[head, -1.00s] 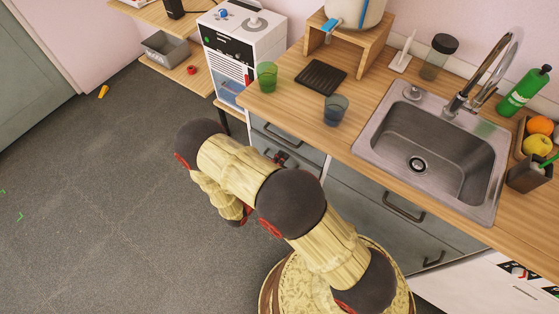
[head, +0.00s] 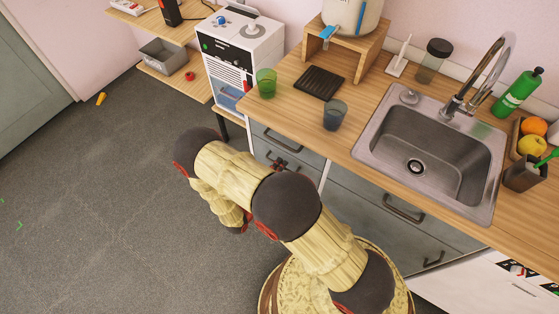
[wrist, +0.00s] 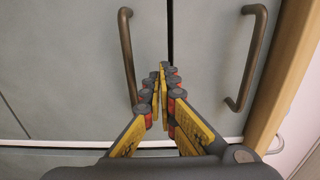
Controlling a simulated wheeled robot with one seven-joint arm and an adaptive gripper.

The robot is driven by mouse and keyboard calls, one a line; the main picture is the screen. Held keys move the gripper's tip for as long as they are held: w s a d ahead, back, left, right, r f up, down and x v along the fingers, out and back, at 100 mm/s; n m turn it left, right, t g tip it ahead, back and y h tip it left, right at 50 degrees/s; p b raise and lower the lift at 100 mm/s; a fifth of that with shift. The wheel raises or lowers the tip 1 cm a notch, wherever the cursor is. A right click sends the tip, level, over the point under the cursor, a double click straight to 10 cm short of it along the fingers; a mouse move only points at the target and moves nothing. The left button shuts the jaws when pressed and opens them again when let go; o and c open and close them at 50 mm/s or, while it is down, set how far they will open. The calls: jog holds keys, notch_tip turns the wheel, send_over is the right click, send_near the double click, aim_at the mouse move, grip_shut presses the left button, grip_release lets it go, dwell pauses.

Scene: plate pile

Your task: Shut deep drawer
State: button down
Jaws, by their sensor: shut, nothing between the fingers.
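The deep drawer appears to be the lower grey drawer in the left cabinet column, below a shallower one; the task does not say which. Its front (wrist: 75,60) fills the left of the wrist view, with a dark bar handle (wrist: 128,55). The upper drawer front (wrist: 212,50) is beside it, with its own handle (wrist: 250,58). The two fronts look about flush, with a thin dark gap between them. My gripper (wrist: 165,72) is shut and empty, its fingertips in front of that gap, between the handles. I cannot tell whether they touch. My arm mostly hides this area in the head view.
The wooden counter (head: 300,112) holds a green cup (head: 265,83), a dark cup (head: 335,115) and a sink (head: 420,140). Two more drawers with handles (head: 403,208) are below the sink. A white door (head: 490,285) stands open at lower right.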

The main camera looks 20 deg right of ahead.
jog(key=p+v, duration=0.2)
jog(key=v, duration=0.9)
jog(key=shift+a, duration=0.1)
